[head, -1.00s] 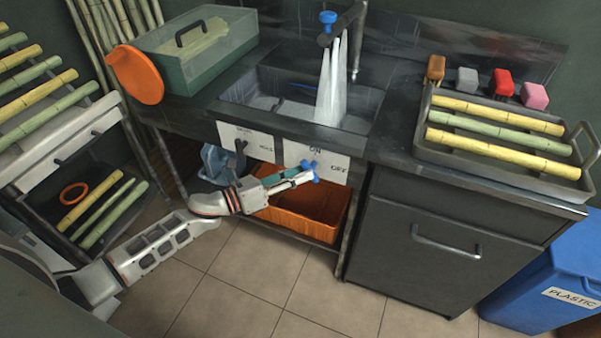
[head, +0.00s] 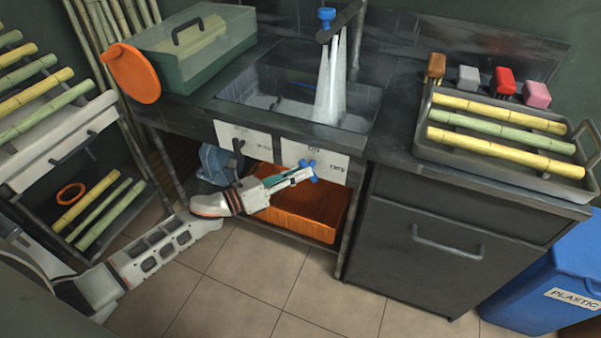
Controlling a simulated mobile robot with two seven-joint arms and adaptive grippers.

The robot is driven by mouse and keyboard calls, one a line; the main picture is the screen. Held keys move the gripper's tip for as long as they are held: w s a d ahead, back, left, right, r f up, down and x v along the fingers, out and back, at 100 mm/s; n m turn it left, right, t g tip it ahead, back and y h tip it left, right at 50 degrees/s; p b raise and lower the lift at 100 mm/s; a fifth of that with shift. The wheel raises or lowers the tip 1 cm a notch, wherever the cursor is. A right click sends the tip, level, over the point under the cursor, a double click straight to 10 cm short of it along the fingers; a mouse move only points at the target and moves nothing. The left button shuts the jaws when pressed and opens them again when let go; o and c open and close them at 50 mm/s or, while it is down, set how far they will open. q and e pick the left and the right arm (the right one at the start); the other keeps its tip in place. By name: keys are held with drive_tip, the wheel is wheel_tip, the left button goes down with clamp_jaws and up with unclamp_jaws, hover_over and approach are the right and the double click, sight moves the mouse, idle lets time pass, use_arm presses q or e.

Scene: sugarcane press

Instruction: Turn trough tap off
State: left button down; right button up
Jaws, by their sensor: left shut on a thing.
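The trough (head: 250,84) is a dark metal sink in the counter, with white water streams (head: 331,85) falling into it from the pipe above. The trough tap (head: 313,172) has a blue handle and sits on the front of the counter, by a white label plate (head: 338,163) with partly hidden lettering that seems to include OFF. My left gripper (head: 303,174) is at the blue handle, its fingers shut on it. The gripper hides part of the handle and the plate. My right gripper is not in view.
An orange crate (head: 312,217) stands on the low shelf under the trough, just behind my left arm. A second blue tap handle (head: 326,14) tops the pipe. A tray of cane pieces (head: 480,165) is on the right counter. Open tiled floor lies in front.

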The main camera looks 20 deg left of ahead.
use_arm(q)
drive_tip(key=shift+d+f+n+t+y+b, duration=0.1)
drive_tip(key=shift+f+n+t+y+b, duration=0.2)
drive_tip(key=shift+n+t+b, duration=1.35)
drive_tip(key=shift+d+f+n+t+y+b, duration=0.2)
drive_tip(key=shift+n+t+b, duration=0.8)
drive_tip(key=shift+n+b, duration=1.3)
drive_tip(key=shift+a+f+n+t+y+b, duration=0.1)
drive_tip(key=shift+f+n+t+y+b, duration=0.2)
drive_tip(key=shift+n+t+b, duration=1.6)
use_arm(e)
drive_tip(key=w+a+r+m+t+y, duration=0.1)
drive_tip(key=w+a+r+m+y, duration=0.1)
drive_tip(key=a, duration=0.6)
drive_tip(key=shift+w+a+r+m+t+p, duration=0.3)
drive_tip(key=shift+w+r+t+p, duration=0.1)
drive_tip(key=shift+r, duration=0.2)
use_arm(q)
drive_tip(key=shift+n+g, duration=0.45)
drive_tip(key=c, duration=1.9)
unclamp_jaws()
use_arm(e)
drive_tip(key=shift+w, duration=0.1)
